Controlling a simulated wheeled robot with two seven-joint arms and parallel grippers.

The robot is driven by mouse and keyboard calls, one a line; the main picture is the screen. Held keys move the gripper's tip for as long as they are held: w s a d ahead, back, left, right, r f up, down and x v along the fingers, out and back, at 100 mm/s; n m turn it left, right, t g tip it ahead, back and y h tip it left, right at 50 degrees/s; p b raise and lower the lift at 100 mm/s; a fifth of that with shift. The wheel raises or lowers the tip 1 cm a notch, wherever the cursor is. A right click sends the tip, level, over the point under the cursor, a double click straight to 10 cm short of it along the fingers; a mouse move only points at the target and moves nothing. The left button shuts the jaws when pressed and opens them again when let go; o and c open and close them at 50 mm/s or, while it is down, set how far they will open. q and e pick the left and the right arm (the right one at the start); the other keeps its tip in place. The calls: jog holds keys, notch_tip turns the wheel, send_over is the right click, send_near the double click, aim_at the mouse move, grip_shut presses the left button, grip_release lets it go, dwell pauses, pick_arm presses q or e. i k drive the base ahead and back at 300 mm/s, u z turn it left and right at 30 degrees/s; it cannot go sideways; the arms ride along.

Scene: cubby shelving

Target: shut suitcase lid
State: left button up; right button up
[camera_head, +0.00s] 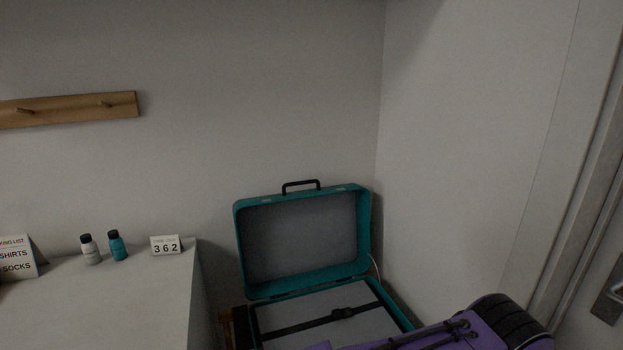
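A teal suitcase stands open at the bottom middle of the head view. Its lid (303,240) is raised upright, with a grey lining facing me and a black handle (300,185) on its top edge. The suitcase base (325,312) lies below the lid, with a grey inside and a black strap across it. Its near part is cut off by the frame and covered by my purple and black arm at the bottom right. Neither of my grippers shows, so their fingers cannot be seen.
A pale counter (110,315) stands left of the suitcase. It bears a white bottle (90,250), a teal bottle (117,246), a number block (165,246) and a list card (17,258). Walls stand behind and right of the suitcase. A wooden peg rail (70,109) hangs at upper left.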

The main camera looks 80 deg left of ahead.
aim_at(288, 243)
jog(key=k, duration=0.85)
jog(key=u, duration=0.1)
